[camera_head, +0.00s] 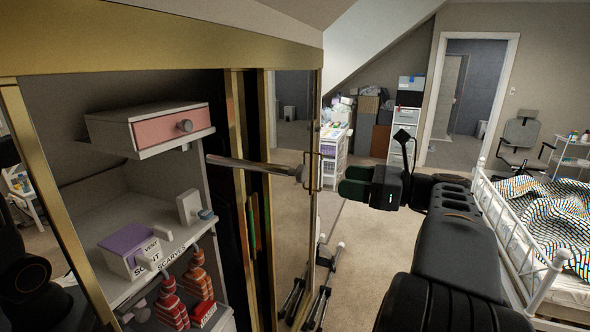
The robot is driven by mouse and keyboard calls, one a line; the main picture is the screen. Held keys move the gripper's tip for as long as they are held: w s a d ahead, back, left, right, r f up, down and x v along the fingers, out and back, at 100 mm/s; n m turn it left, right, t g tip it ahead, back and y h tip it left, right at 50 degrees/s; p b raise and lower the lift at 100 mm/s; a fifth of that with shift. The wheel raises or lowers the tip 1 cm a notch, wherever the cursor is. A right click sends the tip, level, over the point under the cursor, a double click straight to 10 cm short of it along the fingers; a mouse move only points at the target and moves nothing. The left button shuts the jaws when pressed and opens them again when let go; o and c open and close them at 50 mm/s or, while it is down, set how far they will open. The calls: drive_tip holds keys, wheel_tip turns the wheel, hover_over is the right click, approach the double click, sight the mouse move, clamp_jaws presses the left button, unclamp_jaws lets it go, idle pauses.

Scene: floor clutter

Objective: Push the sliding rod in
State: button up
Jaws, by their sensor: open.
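The sliding rod (250,166) is a pale bar that sticks out to the right from the open wardrobe (190,40). It has a round end near the gold handle of a mirrored door. My gripper (354,181) has green fingertips and is to the right of the rod's end, at about the same height in the picture. It is open and empty, with a visible gap to the rod. The rod's inner mounting is hard to make out.
A mirrored door (292,110) with a gold handle (312,172) stands beside the rod. Shelves hold a pink-fronted drawer (160,132) and a purple-topped box (128,245). A white-framed bed (520,240) is at right. Carpet (375,240) is clear in the middle.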

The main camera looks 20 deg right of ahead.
sight(305, 172)
drive_tip(key=p+x, duration=0.2)
drive_tip(key=x, duration=1.1)
drive_tip(key=shift+w+d+r, duration=0.1)
drive_tip(key=shift+r, duration=0.1)
